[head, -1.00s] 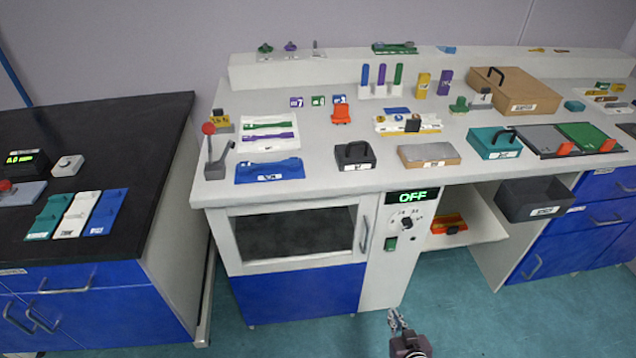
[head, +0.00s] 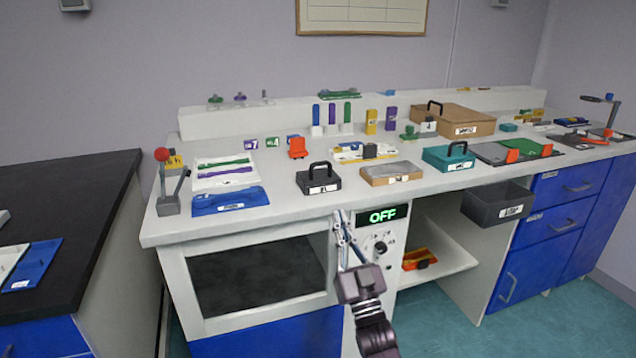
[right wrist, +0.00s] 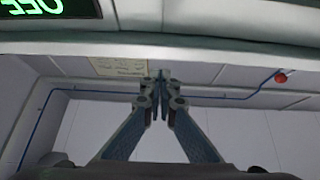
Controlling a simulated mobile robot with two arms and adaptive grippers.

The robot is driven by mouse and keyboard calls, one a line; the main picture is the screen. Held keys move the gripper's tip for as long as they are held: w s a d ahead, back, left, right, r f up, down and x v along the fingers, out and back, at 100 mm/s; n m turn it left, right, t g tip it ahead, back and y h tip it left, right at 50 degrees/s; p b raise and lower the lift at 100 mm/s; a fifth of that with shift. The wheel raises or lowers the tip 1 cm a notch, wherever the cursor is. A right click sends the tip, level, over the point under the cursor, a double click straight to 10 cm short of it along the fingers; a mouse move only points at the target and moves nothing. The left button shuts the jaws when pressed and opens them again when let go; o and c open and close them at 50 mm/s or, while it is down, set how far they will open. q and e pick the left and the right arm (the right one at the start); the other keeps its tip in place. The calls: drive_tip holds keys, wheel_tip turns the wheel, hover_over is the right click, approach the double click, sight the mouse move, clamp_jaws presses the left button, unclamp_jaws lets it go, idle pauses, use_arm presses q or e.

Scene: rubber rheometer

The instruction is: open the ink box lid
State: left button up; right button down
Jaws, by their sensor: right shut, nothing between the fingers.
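Three lidded boxes with handles stand on the white bench: a small black box (head: 318,180), a teal box (head: 448,158) and a larger brown box (head: 462,120). All three look closed. Their labels are too small to read, so I cannot tell for sure which is the ink box. My right gripper (head: 342,222) is shut and empty, in front of the bench's front edge, below and slightly right of the black box and apart from it. Its closed fingers also show in the right wrist view (right wrist: 161,80), below the bench edge. My left gripper is not in view.
A wooden-edged grey block (head: 391,174) lies right of the black box, and a blue tray (head: 230,201) lies to its left. The bench front has a lit OFF display (head: 383,215) just right of my gripper. An open grey bin (head: 497,206) hangs at the right.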

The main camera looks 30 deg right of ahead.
drive_tip(key=x, duration=1.2)
drive_tip(key=shift+f, duration=0.1)
drive_tip(key=shift+w, duration=0.25)
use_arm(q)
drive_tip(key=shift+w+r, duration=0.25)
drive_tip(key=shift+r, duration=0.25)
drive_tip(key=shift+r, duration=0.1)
use_arm(e)
drive_tip(key=shift+r, duration=0.25)
drive_tip(key=shift+r, duration=0.1)
